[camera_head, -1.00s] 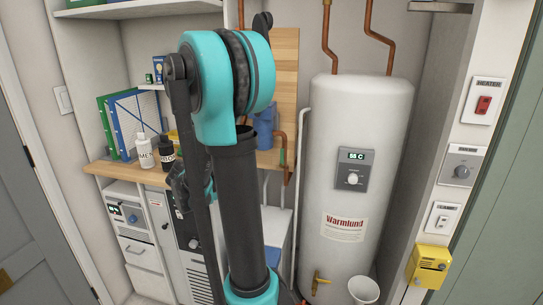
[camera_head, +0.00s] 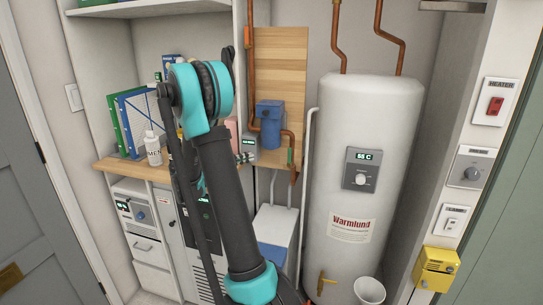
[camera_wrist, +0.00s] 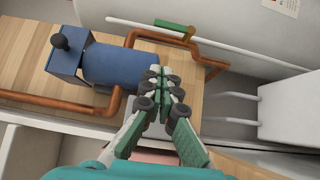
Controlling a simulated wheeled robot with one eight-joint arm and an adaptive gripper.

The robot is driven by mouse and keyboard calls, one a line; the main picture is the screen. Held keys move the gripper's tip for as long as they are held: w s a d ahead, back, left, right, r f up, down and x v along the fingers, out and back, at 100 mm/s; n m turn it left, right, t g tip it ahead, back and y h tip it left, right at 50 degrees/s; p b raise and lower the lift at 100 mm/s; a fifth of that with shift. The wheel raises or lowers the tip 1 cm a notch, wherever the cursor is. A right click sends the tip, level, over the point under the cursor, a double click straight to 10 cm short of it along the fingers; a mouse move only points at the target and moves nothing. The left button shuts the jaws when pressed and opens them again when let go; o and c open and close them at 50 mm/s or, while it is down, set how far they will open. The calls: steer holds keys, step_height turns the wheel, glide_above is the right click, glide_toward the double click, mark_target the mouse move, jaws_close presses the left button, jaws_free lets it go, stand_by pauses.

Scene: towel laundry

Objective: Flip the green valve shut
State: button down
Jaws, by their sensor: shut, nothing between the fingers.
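The green valve handle (camera_wrist: 172,26) sits on a brass stem on the copper pipe (camera_wrist: 155,37) at the top of the wrist view. The handle lies nearly alongside that pipe run. My arm mostly hides the gripper in the head view.
The white boiler (camera_head: 365,130) stands right of the valve. A blue unit (camera_head: 269,120) is mounted on the wooden board (camera_head: 285,60). A copper pipe (camera_wrist: 60,103) runs along the blue unit's near side. White pipes (camera_wrist: 230,95) stick out at right.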

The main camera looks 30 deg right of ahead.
glide_toward(289, 158)
steer(key=w+d+r, duration=0.2)
steer(key=w+d, duration=0.2)
steer(key=shift+s+d, duration=1.25)
steer(key=shift+s, duration=0.25)
